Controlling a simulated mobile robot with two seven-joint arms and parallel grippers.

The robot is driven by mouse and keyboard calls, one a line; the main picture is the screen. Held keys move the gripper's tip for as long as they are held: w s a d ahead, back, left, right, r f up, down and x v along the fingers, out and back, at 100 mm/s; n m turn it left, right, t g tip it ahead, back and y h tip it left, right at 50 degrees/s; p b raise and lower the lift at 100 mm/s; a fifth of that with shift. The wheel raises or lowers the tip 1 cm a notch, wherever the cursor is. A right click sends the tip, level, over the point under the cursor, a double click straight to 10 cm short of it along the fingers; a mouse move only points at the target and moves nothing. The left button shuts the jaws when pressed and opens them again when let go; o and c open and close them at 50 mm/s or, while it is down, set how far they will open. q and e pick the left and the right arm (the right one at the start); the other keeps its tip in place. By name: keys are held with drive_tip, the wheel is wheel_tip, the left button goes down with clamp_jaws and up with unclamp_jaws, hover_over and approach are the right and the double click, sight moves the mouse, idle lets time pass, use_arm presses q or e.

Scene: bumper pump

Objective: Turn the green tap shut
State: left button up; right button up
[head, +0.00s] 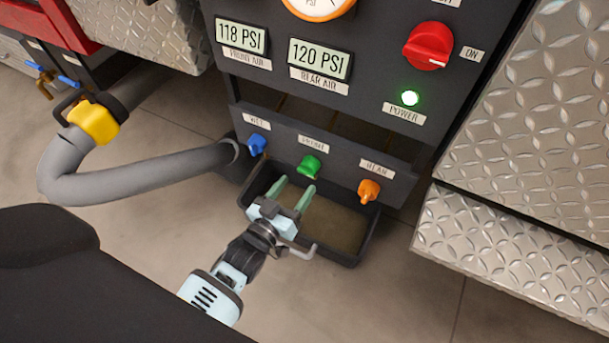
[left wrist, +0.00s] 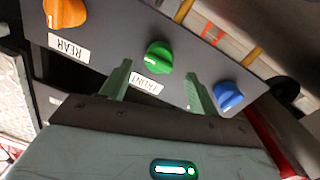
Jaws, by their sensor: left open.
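The green tap (head: 310,166) is on the lower dark panel, below the label FRONT and between the blue tap (head: 257,144) and the orange tap (head: 369,190). My left gripper (head: 292,188) is open and just below and in front of the green tap, its two green fingers pointing up at the panel. In the left wrist view the green tap (left wrist: 159,56) shows between and beyond the spread fingers (left wrist: 158,82). The fingers look apart from it. My right gripper is not in view.
A black tray (head: 345,256) sits under the taps, below my left gripper. A grey hose (head: 140,177) with a yellow coupling (head: 94,122) curves at the left. A red knob (head: 428,46) and lit green light (head: 409,97) are higher on the panel. A diamond-plate step (head: 500,242) juts out at right.

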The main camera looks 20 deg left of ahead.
sight(309, 168)
use_arm(q)
drive_tip(key=w, duration=0.1)
drive_tip(key=w+b, duration=0.1)
drive_tip(key=w, duration=0.2)
drive_tip(key=shift+w+d+b, duration=0.25)
drive_tip(key=shift+w+b, duration=0.1)
drive_tip(key=c, duration=0.9)
